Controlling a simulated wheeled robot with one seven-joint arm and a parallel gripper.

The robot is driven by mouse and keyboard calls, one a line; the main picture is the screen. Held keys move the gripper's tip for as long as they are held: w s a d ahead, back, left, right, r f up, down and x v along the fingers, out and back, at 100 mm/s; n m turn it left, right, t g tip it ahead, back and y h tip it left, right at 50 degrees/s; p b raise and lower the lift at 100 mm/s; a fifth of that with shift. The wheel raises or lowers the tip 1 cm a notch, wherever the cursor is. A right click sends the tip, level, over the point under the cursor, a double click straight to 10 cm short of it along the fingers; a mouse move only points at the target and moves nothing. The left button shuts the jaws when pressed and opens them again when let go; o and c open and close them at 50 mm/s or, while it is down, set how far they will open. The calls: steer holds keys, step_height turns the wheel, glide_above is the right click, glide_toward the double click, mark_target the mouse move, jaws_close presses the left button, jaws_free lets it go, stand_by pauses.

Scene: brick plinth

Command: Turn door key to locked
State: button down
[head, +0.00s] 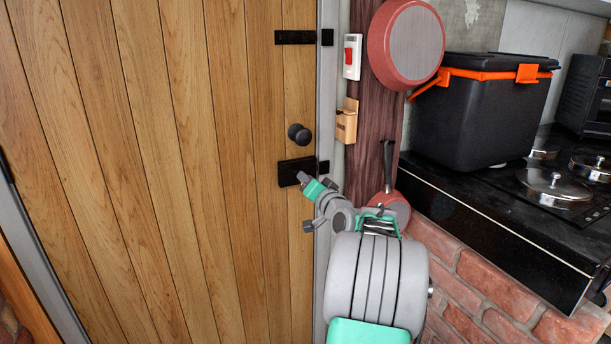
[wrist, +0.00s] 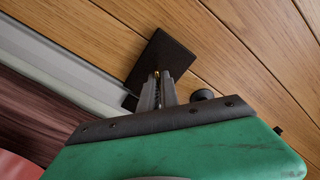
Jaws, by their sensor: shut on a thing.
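The wooden door (head: 190,150) is closed and fills the left of the head view. A black lock plate (head: 296,170) sits near its right edge, below a round black knob (head: 299,133). My gripper (head: 304,180) reaches the plate from the lower right. In the wrist view, my gripper (wrist: 157,92) is shut at the dark lock plate (wrist: 168,52), with a small brass bit, seemingly the door key (wrist: 157,74), at its fingertips. Most of the key is hidden by the fingers, so its turn angle cannot be told. The knob (wrist: 203,95) shows beside the fingers.
A black bolt (head: 296,37) is higher on the door. Right of the frame hang a red pan (head: 404,45) and a smaller pan (head: 390,205), close to my arm. A black box with orange handles (head: 480,110) stands on the counter above brickwork (head: 490,290).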

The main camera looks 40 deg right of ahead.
steer(key=m+p, duration=0.4)
steer(key=m, duration=0.1)
steer(key=shift+r, duration=0.1)
steer(key=shift+f+m+p, duration=0.2)
steer(key=shift+m+p, duration=1.2)
steer(key=shift+m, duration=0.8)
steer(key=c, duration=1.6)
jaws_free()
steer(key=shift+s, duration=0.1)
steer(key=v, duration=0.7)
steer(key=shift+s, duration=0.35)
